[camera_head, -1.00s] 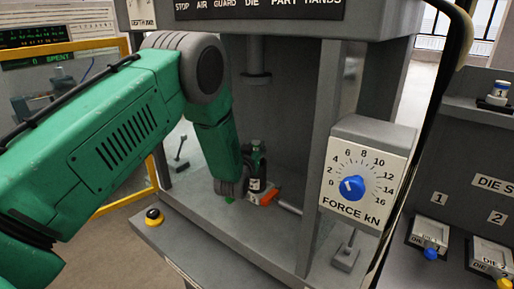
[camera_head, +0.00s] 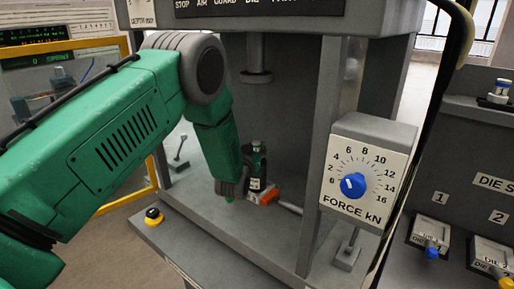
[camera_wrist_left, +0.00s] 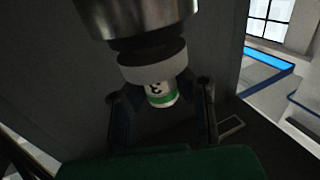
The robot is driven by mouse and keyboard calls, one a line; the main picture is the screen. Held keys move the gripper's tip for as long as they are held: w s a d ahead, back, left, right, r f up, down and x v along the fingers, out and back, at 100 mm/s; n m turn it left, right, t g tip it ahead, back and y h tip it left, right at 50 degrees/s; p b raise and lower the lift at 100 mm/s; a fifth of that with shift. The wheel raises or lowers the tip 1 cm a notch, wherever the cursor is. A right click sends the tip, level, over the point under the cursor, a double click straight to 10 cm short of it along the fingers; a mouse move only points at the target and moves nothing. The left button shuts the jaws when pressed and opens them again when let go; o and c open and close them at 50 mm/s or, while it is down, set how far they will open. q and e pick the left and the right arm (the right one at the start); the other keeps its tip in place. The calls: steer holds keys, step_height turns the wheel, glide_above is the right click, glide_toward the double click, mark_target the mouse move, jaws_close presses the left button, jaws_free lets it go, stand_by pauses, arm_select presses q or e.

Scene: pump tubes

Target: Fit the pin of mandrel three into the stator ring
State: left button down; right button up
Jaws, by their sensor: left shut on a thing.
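My left gripper (camera_head: 236,185) is low inside the press, just above its bed; its fingers are mostly hidden there by the wrist. In the left wrist view its two dark fingers (camera_wrist_left: 162,110) are shut on mandrel three (camera_wrist_left: 160,92), a white piece with a green band and a dark mark. A pale grey ring (camera_wrist_left: 152,68) and a wide steel cylinder (camera_wrist_left: 130,15) show directly above it. I cannot tell whether the pale ring is the stator ring, or whether the pin is in it. My right gripper is not in view.
The press ram (camera_head: 256,76) hangs above. A press column (camera_head: 325,130) and the force dial box (camera_head: 365,165) stand to the right.

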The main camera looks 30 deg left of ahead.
arm_select(q)
steer(key=shift+f+b, duration=0.3)
steer(key=shift+f, duration=0.1)
steer(key=c, duration=1.3)
jaws_free()
steer(key=shift+s+d+f, duration=0.1)
steer(key=shift+s, duration=0.1)
steer(key=shift+v, duration=5.8)
